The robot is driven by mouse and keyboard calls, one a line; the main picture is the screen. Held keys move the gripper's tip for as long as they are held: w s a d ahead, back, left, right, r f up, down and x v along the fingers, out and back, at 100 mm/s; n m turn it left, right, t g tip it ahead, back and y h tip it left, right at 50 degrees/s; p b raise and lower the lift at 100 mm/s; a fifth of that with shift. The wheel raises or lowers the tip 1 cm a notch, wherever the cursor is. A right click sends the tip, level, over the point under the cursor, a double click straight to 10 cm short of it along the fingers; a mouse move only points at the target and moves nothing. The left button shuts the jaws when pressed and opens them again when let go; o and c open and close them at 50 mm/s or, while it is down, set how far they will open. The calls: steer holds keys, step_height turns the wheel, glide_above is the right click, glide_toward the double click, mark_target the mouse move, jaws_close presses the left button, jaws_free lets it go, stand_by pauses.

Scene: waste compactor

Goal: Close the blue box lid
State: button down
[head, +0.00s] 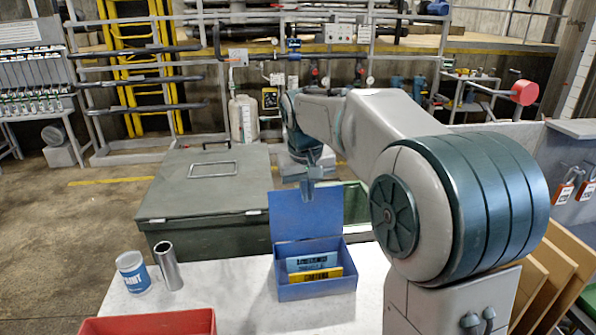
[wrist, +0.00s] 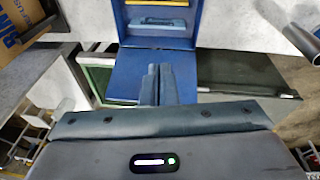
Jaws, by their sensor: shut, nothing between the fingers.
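The blue box (head: 316,291) stands on the white table, with a blue and a yellow item inside. Its lid (head: 290,218) is open, standing up from the back edge. In the wrist view the lid (wrist: 122,78) shows as a blue panel below the box opening. My gripper (head: 308,192) is at the top edge of the lid, around its middle. In the wrist view its fingers (wrist: 158,82) are together and empty, overlapping the lid. I cannot tell if they touch it.
A paint can (head: 133,273) and a metal cylinder (head: 168,266) stand left of the box. A red bin (head: 150,323) is at the front. A dark green crate (head: 205,190) stands behind the table. Brown boards (head: 545,285) lean at the right.

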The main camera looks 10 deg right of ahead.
steer(key=w+r+p, duration=0.3)
steer(key=w+p, duration=0.2)
steer(key=w, duration=1.1)
steer(key=w+d+f+m+g+p, duration=0.1)
steer(key=w+d+f+p, duration=0.3)
steer(key=w, duration=0.4)
step_height(320, 180, down, 10)
steer(key=s+b, duration=0.2)
steer(key=b, duration=0.1)
steer(key=shift+s+a+m+y+b, duration=0.25)
steer(key=shift+a+m+y+b, duration=0.05)
steer(key=shift+y, duration=0.1)
steer(key=shift+s+f, duration=0.1)
steer(key=shift+s+b, duration=0.1)
steer(key=shift+b, duration=0.5)
